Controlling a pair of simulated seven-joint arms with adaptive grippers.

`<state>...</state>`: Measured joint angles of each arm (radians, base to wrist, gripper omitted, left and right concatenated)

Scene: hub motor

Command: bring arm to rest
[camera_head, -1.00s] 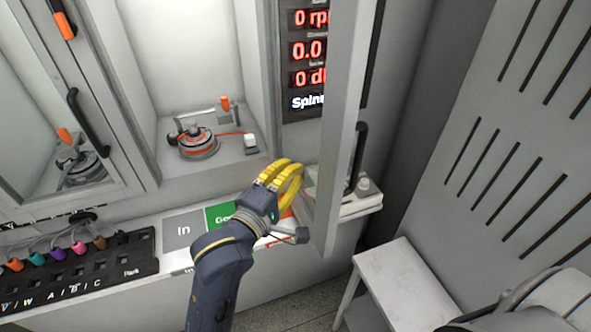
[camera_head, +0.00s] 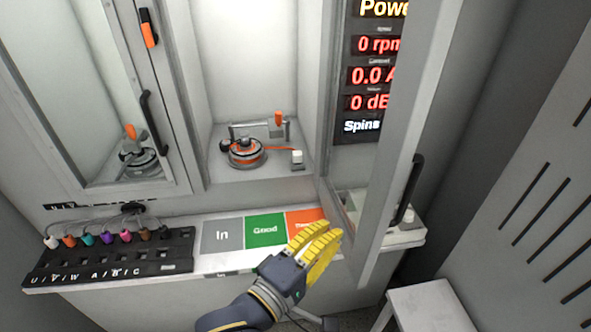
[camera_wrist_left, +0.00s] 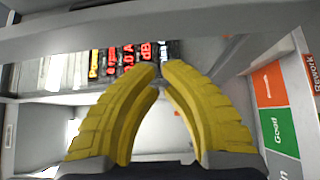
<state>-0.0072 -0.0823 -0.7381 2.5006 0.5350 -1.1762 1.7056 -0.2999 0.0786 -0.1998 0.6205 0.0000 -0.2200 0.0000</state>
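My left gripper (camera_head: 325,240) is in front of the bench ledge, near the orange pad and the lower end of the open door. In the left wrist view its two yellow fingers (camera_wrist_left: 158,68) lean together with their tips almost meeting and nothing held between them. The fingers are clear of the hub motor (camera_head: 245,152), which sits on a fixture inside the open chamber with an orange cable running to the right. My right arm and gripper are not in view.
An open door (camera_head: 400,150) with a black handle stands close to the right of my left gripper. The ledge holds a connector block (camera_head: 110,262) and grey, green (camera_head: 265,230) and orange pads. A white stool (camera_head: 432,305) stands lower right.

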